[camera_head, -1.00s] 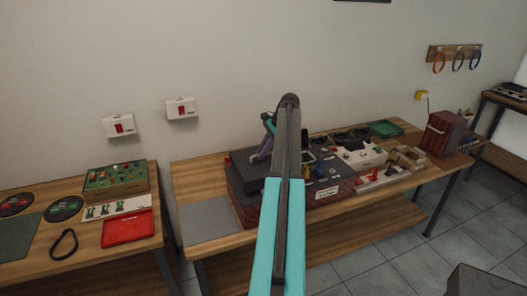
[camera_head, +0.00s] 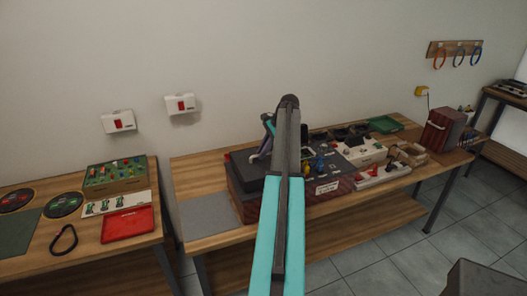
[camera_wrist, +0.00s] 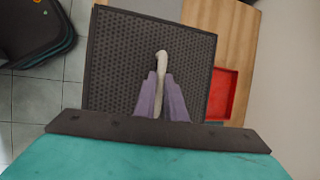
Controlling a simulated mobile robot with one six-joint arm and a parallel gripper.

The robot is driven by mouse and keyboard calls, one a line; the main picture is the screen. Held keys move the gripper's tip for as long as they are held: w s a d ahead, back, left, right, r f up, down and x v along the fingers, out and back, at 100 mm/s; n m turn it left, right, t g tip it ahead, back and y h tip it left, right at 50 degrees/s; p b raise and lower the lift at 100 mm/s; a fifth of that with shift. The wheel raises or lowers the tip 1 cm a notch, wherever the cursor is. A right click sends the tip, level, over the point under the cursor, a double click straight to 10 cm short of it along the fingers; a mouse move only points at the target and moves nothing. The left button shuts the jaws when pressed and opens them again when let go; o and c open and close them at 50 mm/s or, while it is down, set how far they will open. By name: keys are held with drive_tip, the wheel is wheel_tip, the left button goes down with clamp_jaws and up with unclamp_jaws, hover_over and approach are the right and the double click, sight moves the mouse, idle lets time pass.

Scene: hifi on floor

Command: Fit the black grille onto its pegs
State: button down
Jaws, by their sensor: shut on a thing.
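The black grille (camera_wrist: 120,55) is a dark, finely perforated square panel, large in the wrist view. A pale upright handle stands on its face, and the purple fingers of my gripper (camera_wrist: 162,98) are shut on that handle. The grille's near edge is hidden behind my wrist bar. In the head view my gripper (camera_head: 264,146) shows partly behind my arm, over the left part of the hi-fi unit (camera_head: 336,188), a dark box with reddish sides. I cannot tell the grille from the unit's dark top there, and I cannot make out the pegs.
The long bench also holds a grey mat (camera_head: 208,218), a cream unit (camera_head: 366,153), small loose parts and a green tray (camera_head: 385,124) to the right. The left table carries a red tray (camera_head: 127,224) and a green board (camera_head: 115,174). A red recessed thing (camera_wrist: 222,95) shows beside the grille.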

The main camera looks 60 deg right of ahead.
drive_tip(key=shift+f, duration=0.55)
drive_tip(key=c, duration=1.7)
unclamp_jaws()
drive_tip(key=shift+c, duration=0.2)
drive_tip(key=shift+r, duration=0.1)
drive_tip(key=b+v, duration=0.4)
drive_tip(key=v, duration=0.9)
drive_tip(key=shift+s+r, duration=0.2)
drive_tip(key=shift+r, duration=0.1)
drive_tip(key=shift+r, duration=0.1)
